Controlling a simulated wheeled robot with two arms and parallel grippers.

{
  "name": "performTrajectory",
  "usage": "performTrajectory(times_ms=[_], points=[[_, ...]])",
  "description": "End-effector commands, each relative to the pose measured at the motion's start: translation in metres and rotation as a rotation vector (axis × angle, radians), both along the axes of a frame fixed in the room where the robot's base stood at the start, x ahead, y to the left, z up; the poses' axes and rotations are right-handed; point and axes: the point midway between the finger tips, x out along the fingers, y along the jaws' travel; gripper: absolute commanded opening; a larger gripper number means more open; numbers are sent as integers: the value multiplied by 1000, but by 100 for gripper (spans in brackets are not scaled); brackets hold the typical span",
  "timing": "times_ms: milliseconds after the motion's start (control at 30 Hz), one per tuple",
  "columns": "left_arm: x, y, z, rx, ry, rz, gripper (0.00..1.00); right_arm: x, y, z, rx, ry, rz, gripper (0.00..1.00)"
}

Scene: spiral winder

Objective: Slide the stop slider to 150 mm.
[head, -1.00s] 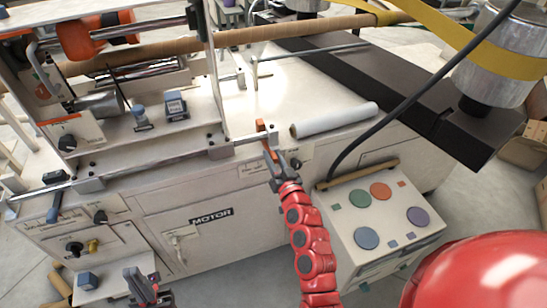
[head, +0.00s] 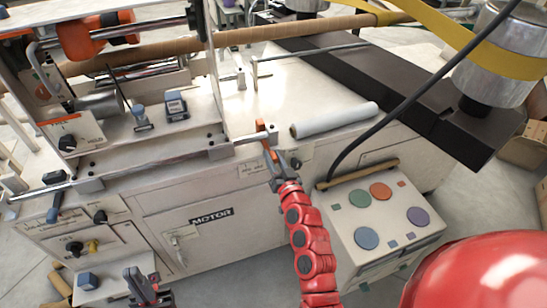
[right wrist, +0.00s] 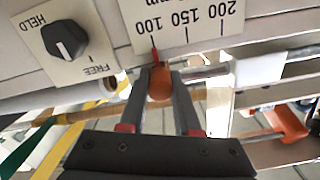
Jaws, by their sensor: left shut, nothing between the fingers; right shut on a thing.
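The stop slider is an orange piece (head: 262,127) on the steel rail along the machine's front. Its rounded knob (right wrist: 160,84) sits between the fingers of my right gripper (right wrist: 163,88), which is shut on it; the gripper also shows in the head view (head: 272,157). The scale plate (right wrist: 205,15) appears upside down in the right wrist view, with marks 100, 150 and 200. The slider's red pointer (right wrist: 154,54) stands at about the 100 mark. A HELD/FREE knob (right wrist: 64,40) is beside the scale; its setting is unclear. My left gripper (head: 140,284) is shut and empty, low at the front left.
A white roll (head: 335,120) lies on the machine top, right of the slider. A control box (head: 385,235) with coloured buttons stands at the front right, with a black cable (head: 400,110) above it. A rail bracket (head: 220,147) is left of the slider.

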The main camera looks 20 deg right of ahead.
Motion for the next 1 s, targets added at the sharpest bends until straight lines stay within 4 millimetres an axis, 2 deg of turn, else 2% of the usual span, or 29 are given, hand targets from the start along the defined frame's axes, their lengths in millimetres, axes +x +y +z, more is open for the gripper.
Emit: performTrajectory(times_ms=[267, 567, 600, 733, 1000], points=[[0, 0, 18, 0, 0, 0, 0, -1, 38, 3, 3, 0, 3, 0], [0, 0, 17, 0, 0, 0, 0, -1, 40, 1, 1, -1, 1, 0], [0, 0, 17, 0, 0, 0, 0, -1, 40, 1, 1, -1, 1, 36], [0, 0, 17, 0, 0, 0, 0, -1, 40, 1, 1, 0, 1, 60], [0, 0, 17, 0, 0, 0, 0, -2, 40, 0, 0, 0, 1, 61]])
